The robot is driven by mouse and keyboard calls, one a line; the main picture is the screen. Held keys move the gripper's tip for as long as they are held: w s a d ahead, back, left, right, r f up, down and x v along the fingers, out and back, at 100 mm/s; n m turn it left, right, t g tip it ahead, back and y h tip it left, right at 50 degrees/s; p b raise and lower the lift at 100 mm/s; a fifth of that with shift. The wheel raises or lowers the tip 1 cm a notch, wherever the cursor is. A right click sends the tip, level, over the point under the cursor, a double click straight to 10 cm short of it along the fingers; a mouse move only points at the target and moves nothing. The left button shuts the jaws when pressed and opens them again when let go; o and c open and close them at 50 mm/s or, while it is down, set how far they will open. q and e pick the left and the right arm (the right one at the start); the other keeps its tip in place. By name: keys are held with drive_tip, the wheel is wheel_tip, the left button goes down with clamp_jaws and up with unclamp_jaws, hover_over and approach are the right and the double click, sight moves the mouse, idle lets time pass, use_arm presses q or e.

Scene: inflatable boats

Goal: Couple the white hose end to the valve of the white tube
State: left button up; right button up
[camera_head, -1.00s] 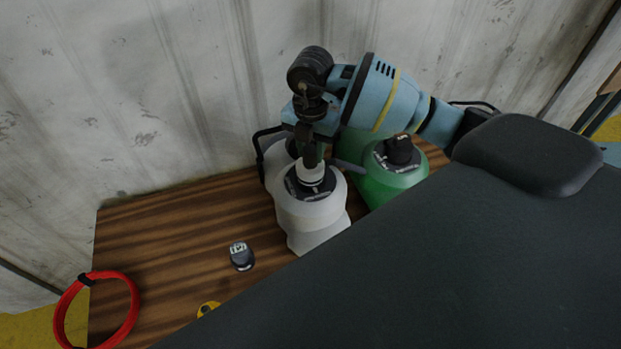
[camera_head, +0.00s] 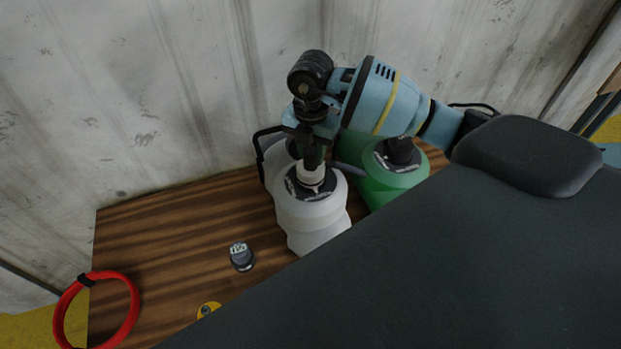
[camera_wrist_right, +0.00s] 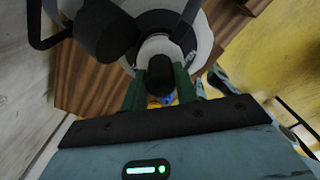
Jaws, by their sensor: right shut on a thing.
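The white tube (camera_head: 312,215) stands upright on the wooden table, with a black labelled collar around its valve (camera_head: 293,186) on top. My right gripper (camera_head: 312,158) is above this valve, shut on the white hose end (camera_head: 311,174). The white band of the hose end shows directly over the valve's middle. In the right wrist view, the dark body of the hose end (camera_wrist_right: 160,76) sits between the green fingers, with a white ring beyond it. I cannot tell whether it is fully seated in the valve. My left gripper is not in view.
A green tube (camera_head: 385,185) with a black top stands close to the right of the white one. A small dark gauge-like device (camera_head: 241,256), a red ring (camera_head: 133,305) and a yellow piece (camera_head: 208,309) lie left. A wall (camera_head: 150,100) rises behind the table.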

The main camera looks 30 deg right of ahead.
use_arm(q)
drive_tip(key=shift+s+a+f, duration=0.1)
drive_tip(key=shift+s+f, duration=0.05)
use_arm(e)
drive_tip(key=shift+f, duration=0.45)
idle(0.3)
drive_tip(key=shift+r+m, duration=0.15)
drive_tip(key=shift+m, duration=0.25)
drive_tip(key=shift+m+p, duration=0.65)
drive_tip(key=shift+m, duration=0.15)
drive_tip(key=shift+m+p, duration=0.4)
drive_tip(key=shift+m, duration=0.3)
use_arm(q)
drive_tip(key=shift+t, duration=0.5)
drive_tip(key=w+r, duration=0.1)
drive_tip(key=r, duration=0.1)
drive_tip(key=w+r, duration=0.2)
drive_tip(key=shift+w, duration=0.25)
